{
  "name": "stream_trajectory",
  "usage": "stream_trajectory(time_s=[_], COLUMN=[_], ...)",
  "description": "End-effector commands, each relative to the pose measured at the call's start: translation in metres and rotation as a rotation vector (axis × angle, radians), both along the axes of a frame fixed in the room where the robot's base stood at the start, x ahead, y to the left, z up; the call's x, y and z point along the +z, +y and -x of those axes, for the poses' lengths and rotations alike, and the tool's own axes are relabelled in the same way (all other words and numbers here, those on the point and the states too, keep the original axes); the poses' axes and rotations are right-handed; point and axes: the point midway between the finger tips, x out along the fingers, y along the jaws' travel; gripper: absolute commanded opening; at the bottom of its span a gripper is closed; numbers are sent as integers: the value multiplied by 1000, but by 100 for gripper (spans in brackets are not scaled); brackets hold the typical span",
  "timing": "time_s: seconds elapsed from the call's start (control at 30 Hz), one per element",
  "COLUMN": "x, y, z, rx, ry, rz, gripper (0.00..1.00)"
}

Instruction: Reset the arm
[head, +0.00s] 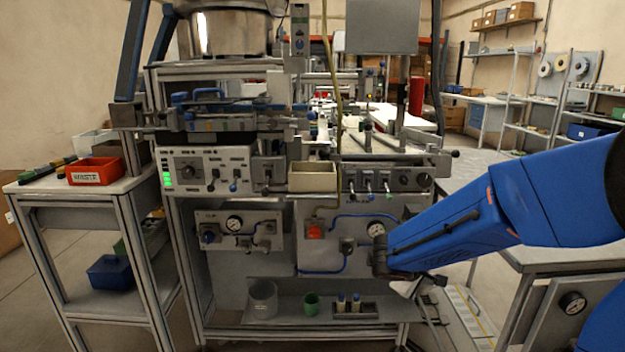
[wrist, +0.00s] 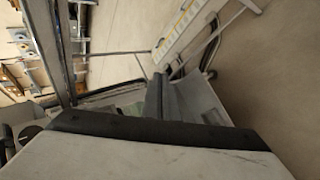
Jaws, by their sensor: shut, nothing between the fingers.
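My blue arm reaches in from the right in the head view. My gripper (head: 432,283) hangs at its end, low in front of the machine's right side, and looks small and partly hidden there. In the wrist view my gripper (wrist: 160,92) shows its dark fingers together near the middle, with nothing between them. The machine (head: 300,175) stands ahead, with gauges, knobs and a beige bin (head: 312,177) on its front.
A side table (head: 100,192) at left holds a red bin (head: 94,171), with a blue bin (head: 110,271) on its lower shelf. A grey table stands at right, close under my arm. A low machine shelf holds a green cup (head: 311,303) and a grey cup (head: 263,299).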

Motion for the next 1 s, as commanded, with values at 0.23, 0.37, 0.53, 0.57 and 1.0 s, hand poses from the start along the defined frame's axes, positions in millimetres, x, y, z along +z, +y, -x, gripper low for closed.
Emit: stream_trajectory(time_s=[0.23,0.37,0.53,0.57,1.0], x=[24,32,40,41,54], y=[-27,-34,-38,-38,-17], z=[61,93,133,140,231], rx=[-142,-205,-276,-286,-394], ry=[0,2,3,3,-16], rz=[-125,-197,-300,-318,-619], gripper=[0,0,0,0,0])
